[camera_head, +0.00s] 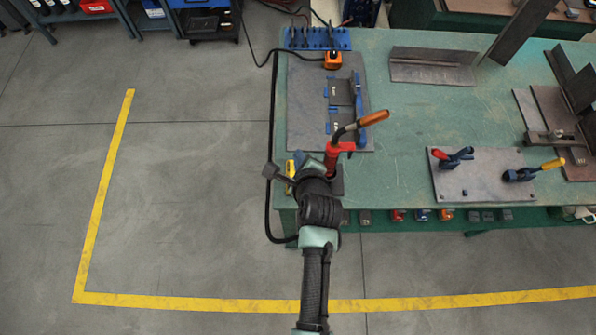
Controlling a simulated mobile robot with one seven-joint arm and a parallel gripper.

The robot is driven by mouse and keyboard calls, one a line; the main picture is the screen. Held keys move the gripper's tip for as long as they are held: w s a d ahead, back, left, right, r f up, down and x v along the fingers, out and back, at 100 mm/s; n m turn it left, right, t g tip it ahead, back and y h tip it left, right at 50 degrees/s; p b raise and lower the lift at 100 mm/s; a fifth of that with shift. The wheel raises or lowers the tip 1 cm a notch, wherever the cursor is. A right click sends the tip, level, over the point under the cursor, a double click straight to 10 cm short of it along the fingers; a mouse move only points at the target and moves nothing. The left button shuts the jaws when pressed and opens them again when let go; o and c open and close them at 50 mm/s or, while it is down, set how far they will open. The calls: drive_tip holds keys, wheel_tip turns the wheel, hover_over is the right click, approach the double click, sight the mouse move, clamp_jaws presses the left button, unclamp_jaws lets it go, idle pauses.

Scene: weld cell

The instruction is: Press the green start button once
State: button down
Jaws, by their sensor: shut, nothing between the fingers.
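I cannot make out the green start button in this view. A small yellow box (290,170) shows at the left front edge of the green table (400,165), partly hidden by my gripper; I cannot tell whether it carries the button. My gripper (300,159) is at that table corner, right beside the box in the picture. It is shut and empty. Its fingertips are small and partly hidden by the wrist, and I cannot tell whether they touch anything.
A plate with toggle clamps (485,187) lies further right. A black cable (271,120) runs down the table's left side. The floor (190,190) on the left is clear.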

drive_tip(key=shift+s+d+f+m+g+p, duration=0.1)
drive_tip(key=shift+s+f+m+g+p, duration=0.15)
drive_tip(key=shift+s, duration=0.25)
drive_tip(key=shift+s+f+m+g+p, duration=0.1)
drive_tip(key=shift+s+m+p, duration=0.1)
drive_tip(key=shift+s+m, duration=0.25)
wheel_tip(320, 180, down, 8)
drive_tip(key=b, duration=0.7)
drive_tip(key=shift+b, duration=0.4)
drive_tip(key=shift+f, duration=0.4)
drive_tip(key=shift+f, duration=0.15)
idle(0.7)
drive_tip(key=shift+f+b, duration=0.25)
drive_tip(key=shift+b, duration=0.1)
